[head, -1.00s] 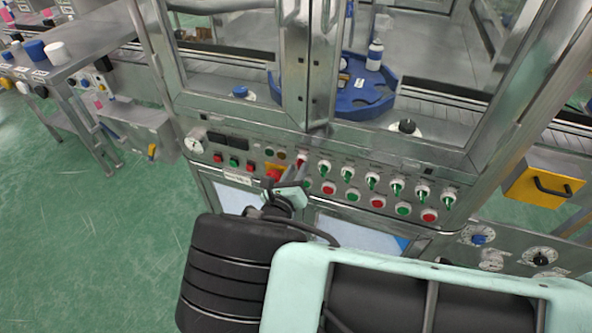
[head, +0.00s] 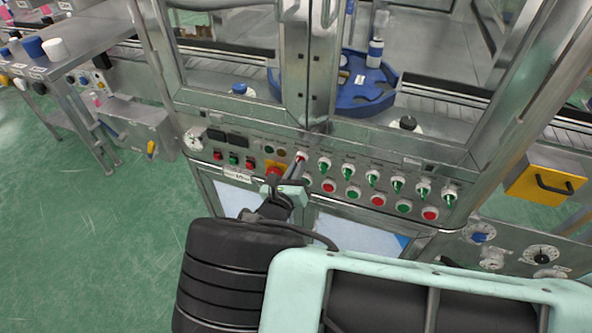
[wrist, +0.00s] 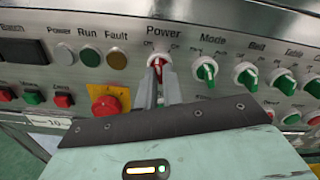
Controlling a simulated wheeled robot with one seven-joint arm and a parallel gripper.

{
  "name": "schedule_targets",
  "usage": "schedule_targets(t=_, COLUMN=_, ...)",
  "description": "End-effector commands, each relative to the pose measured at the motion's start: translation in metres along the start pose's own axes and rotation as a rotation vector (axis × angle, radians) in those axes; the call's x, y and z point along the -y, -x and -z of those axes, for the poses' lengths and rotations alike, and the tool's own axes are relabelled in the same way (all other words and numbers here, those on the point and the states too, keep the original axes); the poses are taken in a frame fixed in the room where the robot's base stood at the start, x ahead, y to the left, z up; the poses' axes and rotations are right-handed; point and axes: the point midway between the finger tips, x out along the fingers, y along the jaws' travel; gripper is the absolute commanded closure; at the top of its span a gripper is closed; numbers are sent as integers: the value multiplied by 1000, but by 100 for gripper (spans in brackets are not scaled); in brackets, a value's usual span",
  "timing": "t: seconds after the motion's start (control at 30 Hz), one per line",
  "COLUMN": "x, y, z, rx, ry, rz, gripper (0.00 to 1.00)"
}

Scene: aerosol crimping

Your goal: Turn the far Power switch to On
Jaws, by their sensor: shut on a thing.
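The Power switch is a red knob on a white round base (wrist: 157,62), below the word Power in the wrist view. It also shows on the front panel in the head view (head: 301,155). My gripper (wrist: 160,84) is shut on the red knob, with one grey finger on each side of it. In the head view my gripper (head: 298,168) reaches up to the panel at the switch. The fingers hide the lower part of the knob. The small position marks above it are too blurred to read surely.
Green Mode (wrist: 206,72) and Belt (wrist: 246,75) switches sit in a row to the right. A red emergency button on a yellow plate (wrist: 106,105) sits close at lower left. Run (wrist: 89,57) and Fault (wrist: 117,60) lamps are to the left.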

Motion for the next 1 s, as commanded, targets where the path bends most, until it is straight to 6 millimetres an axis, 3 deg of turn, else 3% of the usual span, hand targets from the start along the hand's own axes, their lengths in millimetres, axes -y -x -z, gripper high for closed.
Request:
schedule_targets(t=0.6, x=-2, y=1, z=2, rx=-2, ry=-564, rz=-2, gripper=100)
schedule_targets(t=1.0, x=-2, y=1, z=1, rx=-2, ry=-813, rz=-2, gripper=100)
